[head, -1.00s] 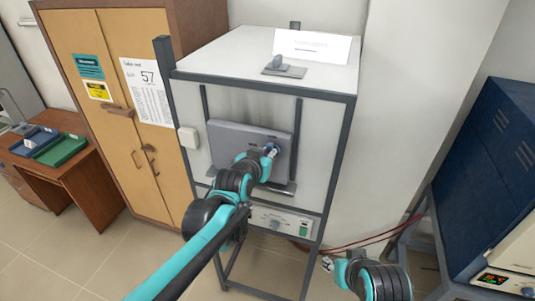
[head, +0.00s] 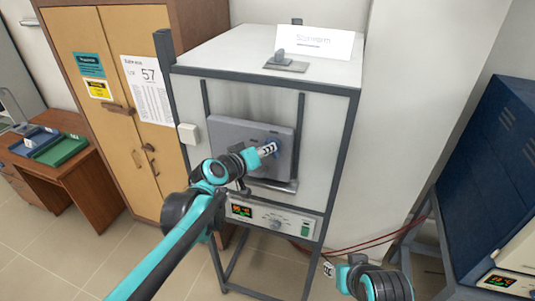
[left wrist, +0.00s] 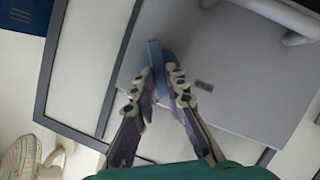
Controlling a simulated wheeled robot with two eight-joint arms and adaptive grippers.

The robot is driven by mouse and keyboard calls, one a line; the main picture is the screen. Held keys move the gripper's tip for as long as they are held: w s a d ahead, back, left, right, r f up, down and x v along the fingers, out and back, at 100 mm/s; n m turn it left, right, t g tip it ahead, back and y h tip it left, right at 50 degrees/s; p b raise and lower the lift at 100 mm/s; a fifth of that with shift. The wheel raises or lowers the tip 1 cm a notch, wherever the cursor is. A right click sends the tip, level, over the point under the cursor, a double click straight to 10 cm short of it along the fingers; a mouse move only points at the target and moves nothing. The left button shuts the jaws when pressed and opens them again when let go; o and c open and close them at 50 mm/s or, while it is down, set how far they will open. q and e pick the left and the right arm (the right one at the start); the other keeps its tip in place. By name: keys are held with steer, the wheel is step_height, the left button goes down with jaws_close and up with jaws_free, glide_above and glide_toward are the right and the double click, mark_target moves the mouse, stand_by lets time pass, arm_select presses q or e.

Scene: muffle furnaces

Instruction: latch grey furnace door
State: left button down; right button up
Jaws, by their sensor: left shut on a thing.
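The grey furnace door (head: 228,136) lies against the front of the white, dark-framed furnace (head: 235,88) and looks closed. My left gripper (head: 272,148) is at the door's right side. In the left wrist view the door (left wrist: 235,70) fills the middle and right, and my left gripper (left wrist: 160,68) is shut on a blue latch lever (left wrist: 154,52) near the door's edge. The lever's base is partly hidden by the fingers. My right gripper (head: 328,268) is low at the right, away from the furnace; its fingers are too small to read.
A control panel (head: 275,224) with a lit display sits below the door. A tan cabinet (head: 118,85) stands at the left and a blue furnace (head: 485,160) at the right. A white card (head: 315,42) stands on the furnace top. Cables run near the floor at the right.

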arm_select(q)
steer(key=n+h+b, duration=0.1)
steer(key=n+b, duration=0.1)
steer(key=n, duration=0.1)
steer(key=f+n+t+h+b, duration=0.1)
steer(key=n+h+b, duration=0.1)
steer(key=n+b, duration=0.1)
steer(key=n+h+b, duration=0.1)
steer(key=n+b, duration=0.1)
steer(key=shift+w+a+f+n+b, duration=0.1)
steer(key=shift+a+f+n+b, duration=0.15)
steer(key=shift+a+n+b, duration=0.15)
stand_by(0.4)
steer(key=c, duration=1.5)
jaws_free()
steer(key=shift+c, duration=0.2)
steer(key=shift+t, duration=0.3)
steer(key=v, duration=1.2)
steer(key=shift+w+f, duration=0.1)
